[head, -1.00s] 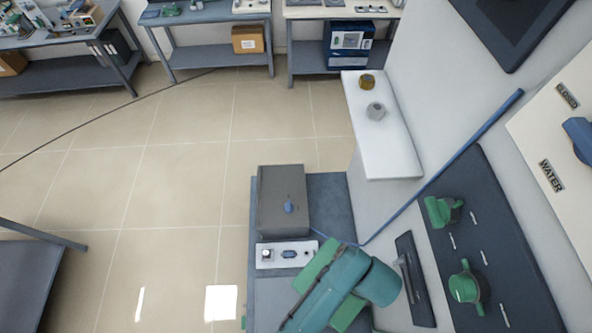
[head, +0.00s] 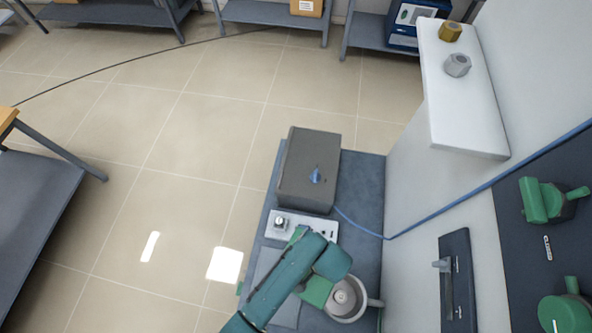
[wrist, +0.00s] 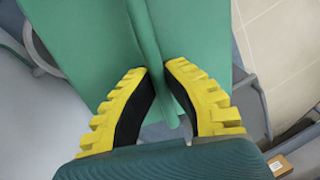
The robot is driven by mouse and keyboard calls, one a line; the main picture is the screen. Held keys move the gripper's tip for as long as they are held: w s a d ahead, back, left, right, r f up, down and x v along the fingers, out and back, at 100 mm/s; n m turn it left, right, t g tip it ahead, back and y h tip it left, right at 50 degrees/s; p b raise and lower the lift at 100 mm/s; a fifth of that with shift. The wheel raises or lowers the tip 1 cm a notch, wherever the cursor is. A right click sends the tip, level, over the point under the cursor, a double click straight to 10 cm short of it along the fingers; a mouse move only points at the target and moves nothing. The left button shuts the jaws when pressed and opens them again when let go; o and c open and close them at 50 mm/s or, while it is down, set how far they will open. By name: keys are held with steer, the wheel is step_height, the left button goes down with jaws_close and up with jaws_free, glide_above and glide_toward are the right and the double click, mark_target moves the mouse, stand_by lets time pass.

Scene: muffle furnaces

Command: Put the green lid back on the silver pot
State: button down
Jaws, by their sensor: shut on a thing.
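In the wrist view my gripper (wrist: 170,98) has its yellow, black-padded fingers closed on the upright ridge of a flat green piece, which I take as the green lid (wrist: 85,45). The lid fills much of the upper wrist view. A round, pale metallic vessel with a side handle, which looks like the silver pot (head: 359,310), stands on the bench at the lower middle, partly behind my arm. In the wrist view a curved grey rim (wrist: 37,50) shows beside the lid.
A dark grey box (head: 308,165) with a blue knob stands on the bench (head: 362,190), behind a pale control panel (head: 325,226). A white shelf (head: 465,115) holds gold and silver hexagonal pieces. Green valve handles (head: 545,200) stick out at right.

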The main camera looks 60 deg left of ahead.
steer(key=s+f+n+b, duration=0.1)
steer(key=s+f+b, duration=0.3)
steer(key=f+b, duration=0.3)
steer(key=s+a+f+n+b, duration=0.1)
steer(key=s+f+b, duration=0.4)
steer(key=f, duration=1)
steer(key=s+a+f+n+b, duration=0.1)
steer(key=s+f+b, duration=0.3)
steer(key=f+b, duration=0.4)
steer(key=shift+s+f+n+h+b, duration=0.2)
steer(key=shift+f+n+h+b, duration=0.15)
steer(key=shift+f, duration=1.1)
steer(key=shift+f, duration=0.2)
steer(key=c, duration=1.2)
jaws_free()
steer(key=shift+c, duration=0.2)
